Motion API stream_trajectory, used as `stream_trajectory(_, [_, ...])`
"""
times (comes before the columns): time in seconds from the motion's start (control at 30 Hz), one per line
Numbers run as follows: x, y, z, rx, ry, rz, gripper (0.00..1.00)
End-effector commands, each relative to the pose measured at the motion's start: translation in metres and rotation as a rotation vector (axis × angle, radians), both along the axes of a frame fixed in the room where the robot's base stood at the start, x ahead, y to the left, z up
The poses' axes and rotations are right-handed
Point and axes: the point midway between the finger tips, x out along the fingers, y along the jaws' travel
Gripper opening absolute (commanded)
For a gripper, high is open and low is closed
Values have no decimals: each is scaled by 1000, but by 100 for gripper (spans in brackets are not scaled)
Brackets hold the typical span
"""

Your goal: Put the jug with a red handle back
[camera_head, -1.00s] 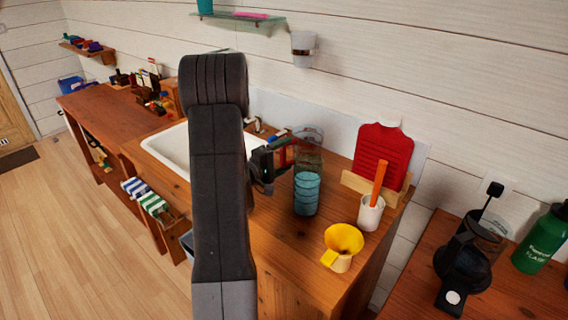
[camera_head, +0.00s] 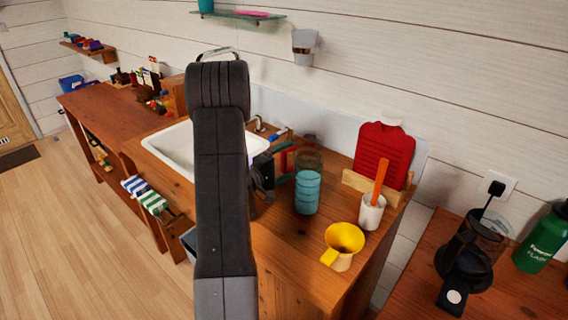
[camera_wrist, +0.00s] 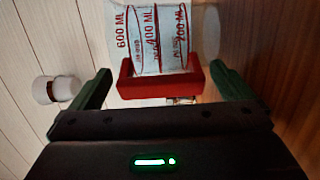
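The jug (camera_wrist: 150,30) is clear with red and dark volume markings. Its red handle (camera_wrist: 160,80) faces my wrist camera, with the markings turned sideways. In the head view the clear jug (camera_head: 310,152) stands on the wooden counter behind a teal ribbed cup, which partly hides it; the red handle (camera_head: 289,156) is at its left. My gripper (camera_wrist: 160,75) is open, one dark green finger on each side of the handle. The fingers look apart from the handle. In the head view my gripper (camera_head: 282,160) is beside the jug, partly hidden by my arm.
The teal cup (camera_head: 307,192) stands close in front of the jug. A yellow funnel-like cup (camera_head: 343,242), a white cup (camera_head: 371,212) and a red board (camera_head: 384,155) are to its right. The white sink (camera_head: 172,150) is left. A cup hangs on the wall (camera_head: 305,42).

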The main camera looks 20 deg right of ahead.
Motion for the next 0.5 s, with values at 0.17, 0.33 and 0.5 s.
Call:
stream_trajectory(0.17, [0,0,4,0,1,0,100])
stream_trajectory(0.33, [-8,23,1,0,1,5,100])
stream_trajectory(0.5, [-21,56,1,1,1,5,100])
